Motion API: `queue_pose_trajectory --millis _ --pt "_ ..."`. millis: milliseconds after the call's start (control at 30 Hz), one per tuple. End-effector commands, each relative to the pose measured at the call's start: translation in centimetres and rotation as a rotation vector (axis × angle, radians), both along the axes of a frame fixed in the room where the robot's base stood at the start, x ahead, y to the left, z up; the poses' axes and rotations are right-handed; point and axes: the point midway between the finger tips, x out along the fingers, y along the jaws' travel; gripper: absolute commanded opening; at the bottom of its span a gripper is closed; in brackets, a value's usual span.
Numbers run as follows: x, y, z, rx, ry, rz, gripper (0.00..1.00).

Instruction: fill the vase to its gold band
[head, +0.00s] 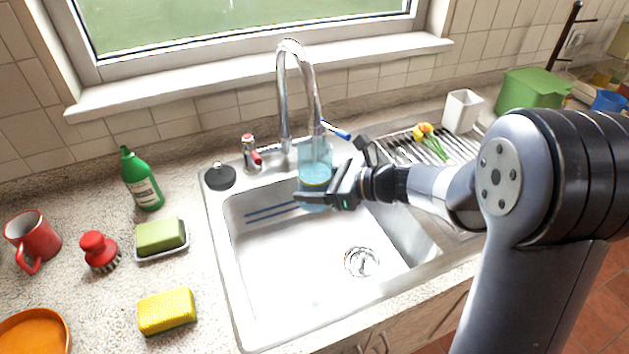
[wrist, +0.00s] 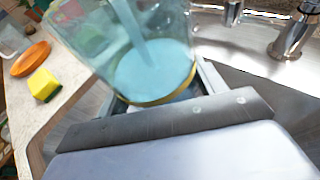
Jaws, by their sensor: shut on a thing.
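The vase (head: 315,160) is clear bluish glass, held roughly upright under the spout of the chrome faucet (head: 290,85), over the back of the sink. My gripper (head: 328,194) is shut on the lower part of the vase. In the wrist view, my gripper (wrist: 165,103) grips the vase (wrist: 85,45). A stream of water runs down into it. The pale blue water surface (wrist: 150,75) lies close to the gold band (wrist: 165,99); I cannot tell exactly whether it is level with it. In the head view, the band is small and partly blurred.
The steel sink (head: 290,290) is otherwise empty, with a drain (head: 361,262). A red-topped chrome fitting (head: 250,152) and black stopper (head: 219,177) stand left of the faucet. A green bottle (head: 141,180), soap (head: 160,235) and sponge (head: 167,310) sit on the left counter.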

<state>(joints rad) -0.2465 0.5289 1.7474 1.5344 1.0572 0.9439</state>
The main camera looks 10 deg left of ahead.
Motion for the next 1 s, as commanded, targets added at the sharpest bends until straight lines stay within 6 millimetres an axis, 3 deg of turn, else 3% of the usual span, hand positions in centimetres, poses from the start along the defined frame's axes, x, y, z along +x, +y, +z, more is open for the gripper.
queue_pose_trajectory --millis 600,1000 --pt "-1.0 -7.8 0.2 0.002 -0.002 -0.004 0.34" --pt "-1.2 -8.4 0.1 0.002 -0.002 0.000 0.34"
